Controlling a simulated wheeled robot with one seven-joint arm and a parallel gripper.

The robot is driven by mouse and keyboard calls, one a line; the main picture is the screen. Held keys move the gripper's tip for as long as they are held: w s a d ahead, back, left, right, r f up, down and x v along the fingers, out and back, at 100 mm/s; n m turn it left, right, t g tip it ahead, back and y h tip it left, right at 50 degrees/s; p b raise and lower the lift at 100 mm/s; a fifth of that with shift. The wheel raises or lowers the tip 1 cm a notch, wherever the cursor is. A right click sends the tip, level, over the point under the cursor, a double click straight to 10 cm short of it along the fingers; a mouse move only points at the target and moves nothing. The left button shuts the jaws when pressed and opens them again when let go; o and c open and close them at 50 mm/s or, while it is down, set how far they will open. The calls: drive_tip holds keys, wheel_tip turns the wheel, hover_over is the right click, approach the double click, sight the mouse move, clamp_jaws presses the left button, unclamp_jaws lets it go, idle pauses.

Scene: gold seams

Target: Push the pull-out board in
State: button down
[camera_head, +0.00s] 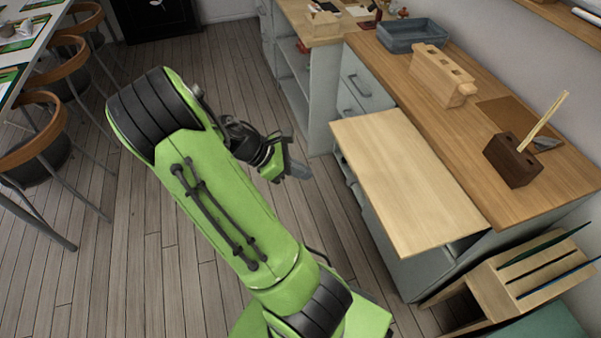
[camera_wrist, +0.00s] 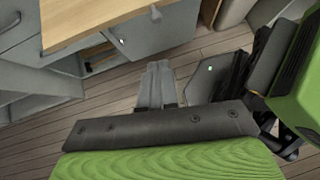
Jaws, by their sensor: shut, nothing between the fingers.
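The pull-out board (camera_head: 408,178) is a pale wooden panel standing out from the front of the grey cabinet, just below the wooden worktop. Its edge also shows at the top of the wrist view (camera_wrist: 110,25). My gripper (camera_head: 302,171) is to the left of the board in the head view, apart from it, over the floor. In the wrist view my gripper's fingers (camera_wrist: 158,72) are together with nothing between them, below the board's edge in the picture.
The worktop (camera_head: 420,105) carries a grey tray (camera_head: 412,35), a wooden block (camera_head: 443,76) and a dark holder with sticks (camera_head: 512,160). A slatted wooden rack (camera_head: 520,275) stands at the lower right. Chairs (camera_head: 50,140) line the left. Floor in front of the cabinet is clear.

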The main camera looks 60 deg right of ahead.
drive_tip(key=s+d+r+b+x, duration=0.1)
drive_tip(key=b+x, duration=0.3)
drive_tip(key=x, duration=0.6)
drive_tip(key=shift+r, duration=0.4)
drive_tip(key=shift+s, duration=0.2)
drive_tip(key=p, duration=0.8)
approach(427, 159)
drive_tip(key=x, duration=0.7)
drive_tip(key=shift+f, duration=0.3)
drive_tip(key=shift+s+d, duration=0.1)
drive_tip(key=shift+s, duration=0.1)
drive_tip(key=shift+r, duration=0.1)
